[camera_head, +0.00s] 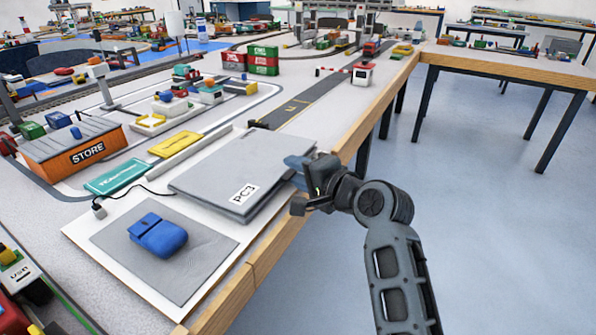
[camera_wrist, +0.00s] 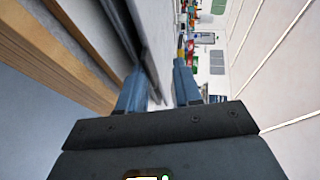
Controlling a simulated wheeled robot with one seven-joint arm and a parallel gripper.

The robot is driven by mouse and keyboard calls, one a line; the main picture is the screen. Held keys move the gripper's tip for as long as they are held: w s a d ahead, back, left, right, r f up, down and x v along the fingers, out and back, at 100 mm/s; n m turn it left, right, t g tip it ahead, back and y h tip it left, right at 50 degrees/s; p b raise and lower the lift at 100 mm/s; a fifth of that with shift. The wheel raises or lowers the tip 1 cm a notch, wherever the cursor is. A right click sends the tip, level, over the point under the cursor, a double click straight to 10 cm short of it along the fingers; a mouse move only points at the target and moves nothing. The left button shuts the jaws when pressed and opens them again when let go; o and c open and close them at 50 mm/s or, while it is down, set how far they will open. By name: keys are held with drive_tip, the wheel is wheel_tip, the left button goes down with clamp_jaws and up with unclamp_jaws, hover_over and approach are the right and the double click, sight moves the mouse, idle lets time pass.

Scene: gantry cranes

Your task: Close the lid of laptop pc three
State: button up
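The grey laptop labelled PC3 (camera_head: 222,168) lies on the white table near its wooden front edge. Its lid is down flat or nearly flat over the base; I cannot tell whether a small gap remains. My gripper (camera_head: 297,170) is at the laptop's right edge, beside the lid, its blue fingertips close to that edge. In the wrist view the two blue fingers of my gripper (camera_wrist: 158,88) stand apart, with the laptop's edge (camera_wrist: 148,62) running close to the left finger. I cannot tell whether they touch it.
A grey road strip (camera_head: 300,103) lies behind. The floor at right is clear.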

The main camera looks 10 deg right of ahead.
drive_tip(key=p+v, duration=0.1)
drive_tip(key=v, duration=0.6)
drive_tip(key=shift+s+d, duration=0.15)
drive_tip(key=shift+s, duration=0.2)
